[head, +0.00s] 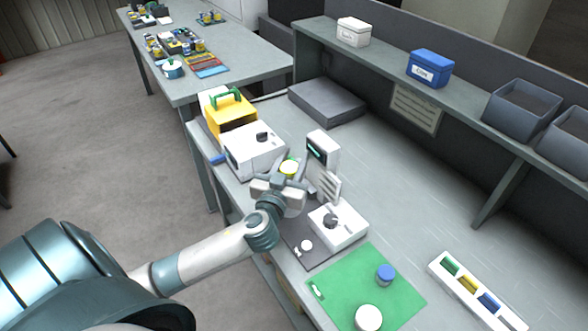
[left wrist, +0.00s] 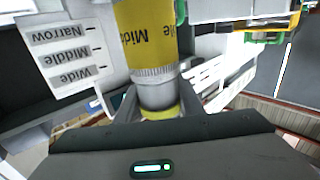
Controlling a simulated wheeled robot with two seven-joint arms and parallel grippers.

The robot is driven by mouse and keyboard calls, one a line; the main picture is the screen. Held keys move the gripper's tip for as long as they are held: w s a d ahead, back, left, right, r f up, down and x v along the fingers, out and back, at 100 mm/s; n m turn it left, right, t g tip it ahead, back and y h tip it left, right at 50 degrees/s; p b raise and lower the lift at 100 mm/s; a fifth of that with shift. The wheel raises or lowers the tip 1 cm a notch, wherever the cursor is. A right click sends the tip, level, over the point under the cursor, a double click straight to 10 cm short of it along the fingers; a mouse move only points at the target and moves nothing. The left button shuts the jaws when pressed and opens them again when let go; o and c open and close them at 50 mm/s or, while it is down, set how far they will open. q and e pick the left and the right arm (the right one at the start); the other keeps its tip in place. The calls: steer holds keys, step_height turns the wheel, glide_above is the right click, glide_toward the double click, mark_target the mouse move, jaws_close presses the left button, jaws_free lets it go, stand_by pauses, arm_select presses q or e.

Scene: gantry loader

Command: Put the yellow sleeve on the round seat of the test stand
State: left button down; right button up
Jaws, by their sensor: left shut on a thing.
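I cannot make out the round seat, nor whether the sleeve touches the stand.
A white box with a black knob (head: 348,232) stands in front of the stand. A green mat (head: 345,287) with a blue-lidded jar (head: 385,274) lies nearer. A white box (head: 247,155) and a yellow case (head: 230,117) stand behind. The bench's middle right is clear.

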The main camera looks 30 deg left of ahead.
arm_select(q)
step_height(320, 180, down, 4)
steer(key=shift+r, duration=0.1)
stand_by(0.4)
steer(key=c, duration=1.5)
jaws_free()
steer(key=shift+f, duration=0.2)
